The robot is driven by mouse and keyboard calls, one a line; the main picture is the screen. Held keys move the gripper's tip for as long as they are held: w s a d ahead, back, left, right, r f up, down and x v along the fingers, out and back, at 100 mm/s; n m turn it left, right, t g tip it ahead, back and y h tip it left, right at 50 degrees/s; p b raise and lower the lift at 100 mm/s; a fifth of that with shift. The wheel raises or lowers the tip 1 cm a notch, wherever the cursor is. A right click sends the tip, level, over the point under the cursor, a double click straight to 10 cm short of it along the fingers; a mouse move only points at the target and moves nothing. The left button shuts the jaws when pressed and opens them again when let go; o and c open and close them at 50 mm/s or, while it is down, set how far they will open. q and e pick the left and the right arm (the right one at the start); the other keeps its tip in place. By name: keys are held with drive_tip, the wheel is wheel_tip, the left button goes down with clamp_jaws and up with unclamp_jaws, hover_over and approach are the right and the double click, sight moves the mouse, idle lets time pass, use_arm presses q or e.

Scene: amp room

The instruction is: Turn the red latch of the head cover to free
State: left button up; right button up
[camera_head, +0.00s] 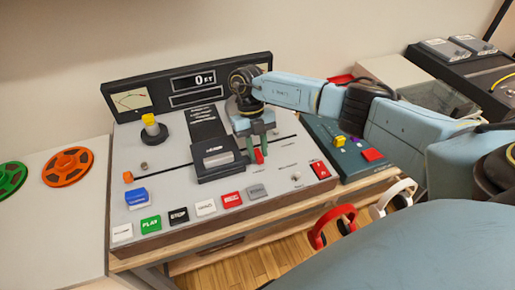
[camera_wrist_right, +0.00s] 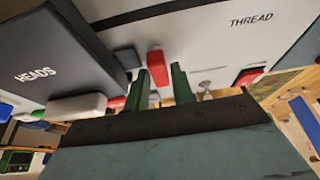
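The red latch (camera_head: 259,156) is a small upright red piece at the right side of the dark head cover (camera_head: 217,158). In the right wrist view the latch (camera_wrist_right: 156,61) shows just beyond the fingertips, nearer the left finger. The cover, lettered HEADS (camera_wrist_right: 38,70), fills the upper left there. My right gripper (camera_head: 257,146) reaches down over the latch with its green fingers. In the wrist view its fingers (camera_wrist_right: 163,75) stand apart with a gap between them. I cannot tell whether either finger touches the latch. My left gripper is not in view.
A row of push buttons (camera_head: 178,215) lies along the console front. A red button (camera_head: 320,169) sits to the right. A yellow-topped knob (camera_head: 150,124) stands at the left. A dark green box (camera_head: 350,150) adjoins the console's right side. Orange and green reels (camera_head: 67,166) lie far left.

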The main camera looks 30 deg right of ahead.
drive_tip(key=shift+o, duration=1.4)
drive_tip(key=shift+r, duration=0.1)
drive_tip(key=v, duration=1.3)
drive_tip(key=shift+w, duration=0.15)
